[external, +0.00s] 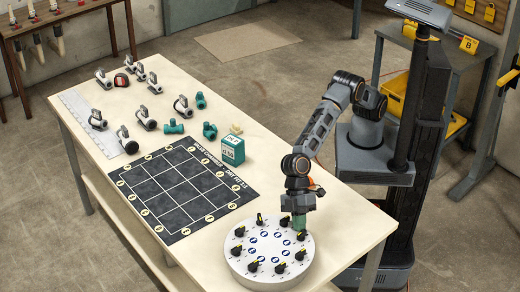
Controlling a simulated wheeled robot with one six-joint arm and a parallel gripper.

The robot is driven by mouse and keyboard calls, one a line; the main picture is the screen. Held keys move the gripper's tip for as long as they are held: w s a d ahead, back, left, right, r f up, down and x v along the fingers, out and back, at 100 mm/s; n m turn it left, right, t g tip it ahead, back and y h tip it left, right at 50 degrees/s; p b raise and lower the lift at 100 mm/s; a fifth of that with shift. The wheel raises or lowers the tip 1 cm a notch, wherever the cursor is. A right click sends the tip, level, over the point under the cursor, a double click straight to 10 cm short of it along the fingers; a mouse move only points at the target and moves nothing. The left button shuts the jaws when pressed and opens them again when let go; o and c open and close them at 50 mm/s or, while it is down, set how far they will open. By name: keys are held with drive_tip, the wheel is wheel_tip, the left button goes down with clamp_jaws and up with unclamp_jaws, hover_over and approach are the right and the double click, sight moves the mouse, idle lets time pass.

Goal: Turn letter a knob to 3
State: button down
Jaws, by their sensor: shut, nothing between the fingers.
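A round white panel (238,265) lies at the near end of the table, with a ring of black knobs with yellow marks around its rim and blue round labels inside the ring. The letters and numbers are too small to read, so I cannot tell which knob is a. My gripper (299,222) points down over the far right edge of the panel, close to the knobs there. It is shut with nothing held. The fingertips partly hide that edge, and I cannot tell whether they touch a knob.
A black grid mat (182,183) lies left of the panel. A green box (232,151) stands behind the mat. Several grey and teal pipe fittings (173,127) lie on the far left half of the table (345,232).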

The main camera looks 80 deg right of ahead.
drive_tip(key=shift+s+a+f, duration=0.1)
drive_tip(key=shift+s, duration=0.4)
drive_tip(key=shift+f+b, duration=0.1)
drive_tip(key=shift+b, duration=0.25)
drive_tip(key=shift+s+d+b, duration=0.4)
drive_tip(key=shift+d+b, duration=0.05)
drive_tip(key=shift+d, duration=0.05)
drive_tip(key=v, duration=1)
drive_tip(key=shift+w+r+p, duration=0.2)
drive_tip(key=shift+p, duration=0.2)
